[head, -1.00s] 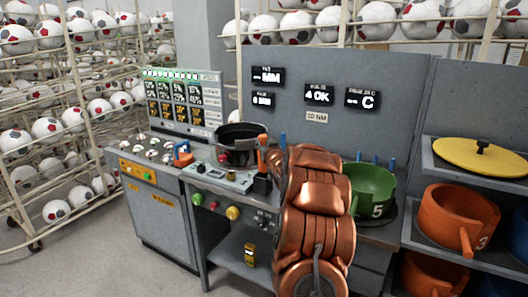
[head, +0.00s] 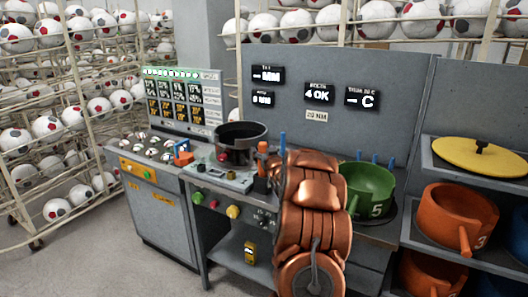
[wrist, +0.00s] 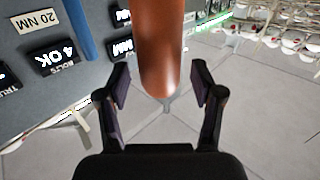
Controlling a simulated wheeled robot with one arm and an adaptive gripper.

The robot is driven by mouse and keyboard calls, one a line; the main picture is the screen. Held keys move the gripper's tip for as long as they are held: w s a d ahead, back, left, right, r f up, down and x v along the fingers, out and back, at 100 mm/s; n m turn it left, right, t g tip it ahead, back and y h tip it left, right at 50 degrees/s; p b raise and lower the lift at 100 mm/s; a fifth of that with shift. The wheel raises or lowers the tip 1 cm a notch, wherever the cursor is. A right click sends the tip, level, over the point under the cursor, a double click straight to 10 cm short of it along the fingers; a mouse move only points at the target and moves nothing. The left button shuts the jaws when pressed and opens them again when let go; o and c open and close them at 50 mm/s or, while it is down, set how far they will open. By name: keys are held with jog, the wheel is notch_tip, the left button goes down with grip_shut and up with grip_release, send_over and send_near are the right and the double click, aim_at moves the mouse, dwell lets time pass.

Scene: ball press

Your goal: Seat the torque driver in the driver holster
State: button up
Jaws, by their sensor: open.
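The torque driver (head: 262,147) has an orange handle. In the head view it stands upright in the black driver holster (head: 262,185) on the bench, left of my copper-coloured arm. How deep it sits cannot be made out. In the wrist view the rounded end of the orange handle (wrist: 163,55) reaches between the fingertips of my gripper (wrist: 162,85). The fingers are open, with a clear gap on both sides of the handle. My arm hides the gripper in the head view.
A black pot (head: 241,136) stands behind the holster, and a control panel (head: 223,177) lies to its left. A blue rod (head: 282,145) rises close to the driver's right. A green pot (head: 370,187) is right of my arm.

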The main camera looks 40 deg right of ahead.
jog(key=shift+r, duration=0.15)
jog(key=b+v, duration=0.3)
jog(key=v, duration=0.8)
jog(key=s+a+f+n+g+y, duration=0.1)
jog(key=s+a+f+g+y, duration=0.15)
jog(key=a, duration=0.75)
jog(key=s+a+f+n+g+y, duration=0.1)
jog(key=s+a+f+g, duration=0.2)
jog(key=a, duration=0.6)
jog(key=s+a+f+n+g+y, duration=0.1)
jog(key=s+a+f+g+y, duration=0.15)
jog(key=a, duration=0.75)
jog(key=s+a+n+g, duration=0.1)
jog(key=s+a+g, duration=0.2)
jog(key=s+a, duration=0.3)
jog(key=s+a+f+g+y, duration=0.1)
jog(key=s+a+g, duration=0.2)
jog(key=s, duration=1.1)
jog(key=s+a+n+g+y, duration=0.1)
jog(key=s+a+g, duration=0.2)
jog(key=s+a, duration=0.6)
jog(key=shift+s+f+n+g, duration=0.3)
jog(key=shift+s+f, duration=0.1)
jog(key=shift+s, duration=0.55)
